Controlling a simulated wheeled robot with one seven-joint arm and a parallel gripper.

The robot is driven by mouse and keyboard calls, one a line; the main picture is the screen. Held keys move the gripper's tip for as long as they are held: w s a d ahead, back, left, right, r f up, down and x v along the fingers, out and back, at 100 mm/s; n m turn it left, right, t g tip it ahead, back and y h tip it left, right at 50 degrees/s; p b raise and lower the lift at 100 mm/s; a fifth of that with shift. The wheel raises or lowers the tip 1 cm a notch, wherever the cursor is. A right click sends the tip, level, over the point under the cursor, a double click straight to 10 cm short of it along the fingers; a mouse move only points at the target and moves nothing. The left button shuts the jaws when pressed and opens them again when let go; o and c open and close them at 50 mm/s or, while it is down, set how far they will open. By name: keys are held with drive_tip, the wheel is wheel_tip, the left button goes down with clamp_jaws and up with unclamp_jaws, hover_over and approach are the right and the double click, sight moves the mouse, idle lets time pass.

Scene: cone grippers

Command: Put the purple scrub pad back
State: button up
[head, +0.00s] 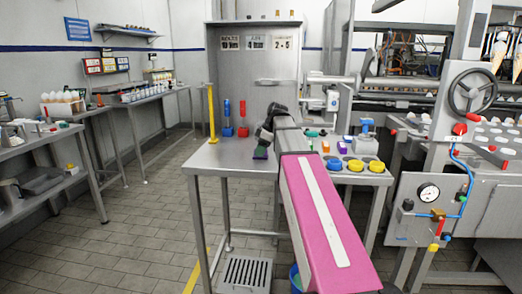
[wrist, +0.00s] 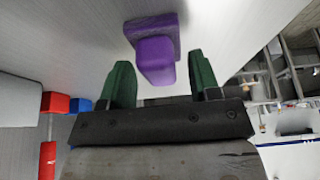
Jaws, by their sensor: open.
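The purple scrub pad (wrist: 153,28) shows in the wrist view, a flat purple base with a smaller raised purple block facing my gripper. It rests on the grey metal table. My gripper (wrist: 162,78) is open, its two green fingers apart on either side of the raised block as seen from the wrist. I cannot tell whether either finger touches it. In the head view the pad (head: 260,156) is a small purple patch under my gripper (head: 263,147), near the table's left middle. My arm hides the table to the right of it.
A yellow post (head: 211,113), a blue tool (head: 227,118) and a red tool (head: 243,118) stand along the table's back left. Coloured blocks and yellow round pieces (head: 355,165) lie right of my arm. The table (head: 215,158) is bare left of the pad.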

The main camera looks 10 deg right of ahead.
drive_tip(key=v, duration=1.2)
drive_tip(key=shift+s+r, duration=0.1)
